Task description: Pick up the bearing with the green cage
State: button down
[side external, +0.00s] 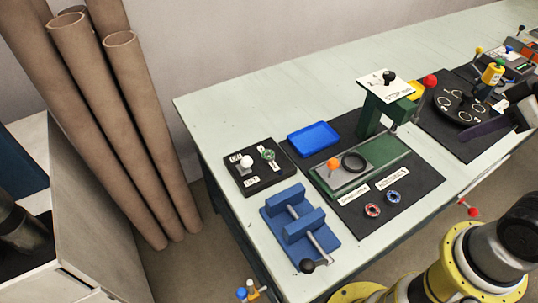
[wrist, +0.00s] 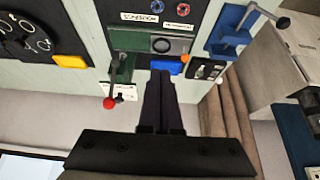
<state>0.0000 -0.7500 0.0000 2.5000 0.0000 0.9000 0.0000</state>
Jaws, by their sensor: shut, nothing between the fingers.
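A small ring with green on it (side external: 268,154) sits on a black base plate with white labels, left of the press in the side view. It looks like the green-caged bearing, but it is too small to be sure. A bearing with red (side external: 372,210) and one with blue (side external: 393,197) lie on the dark mat in front of the press. They also show at the top of the wrist view, the blue one (wrist: 158,4) left of the red one (wrist: 182,5). My gripper (wrist: 160,73) is shut and empty, apart from all the bearings.
A green press (side external: 385,115) with a black ring (side external: 354,162) on its bed stands mid-table. A blue vise (side external: 300,228) stands near the front edge. A black dial plate (side external: 460,107) is at right. The back table strip is clear.

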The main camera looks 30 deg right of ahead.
jog(key=shift+c, duration=1.5)
grip_release()
